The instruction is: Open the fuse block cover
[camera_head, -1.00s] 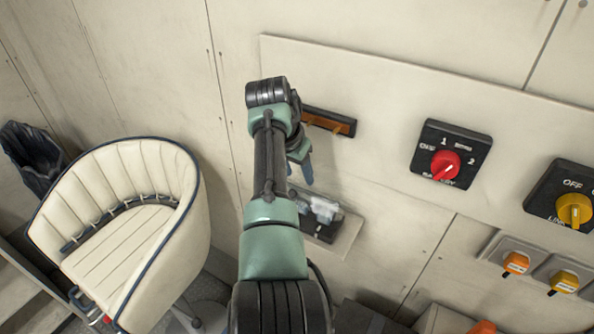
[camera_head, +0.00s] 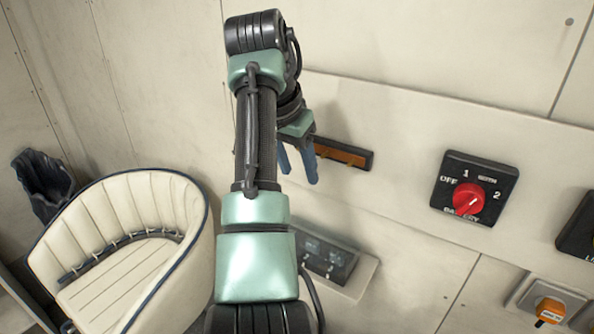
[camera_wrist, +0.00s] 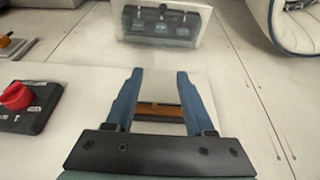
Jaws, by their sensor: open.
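The fuse block (camera_head: 340,268) is a dark unit on a pale plate low on the wall, with a clear cover (camera_head: 318,247) over it. In the wrist view the clear cover (camera_wrist: 196,33) lies like a see-through box over the dark block (camera_wrist: 160,27), beyond my fingertips; it looks shut. My gripper (camera_head: 298,172) is open and empty, its blue fingers pointing down, above and slightly left of the block in the head view. In the wrist view there is a clear gap between my gripper (camera_wrist: 160,75) and the cover.
An orange-brown bar in a dark frame (camera_head: 345,155) is on the wall beside my gripper and shows between my fingers in the wrist view. A red battery switch (camera_head: 468,199) and an orange-handled switch (camera_head: 550,310) are to the right. A cream seat (camera_head: 120,245) stands at left.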

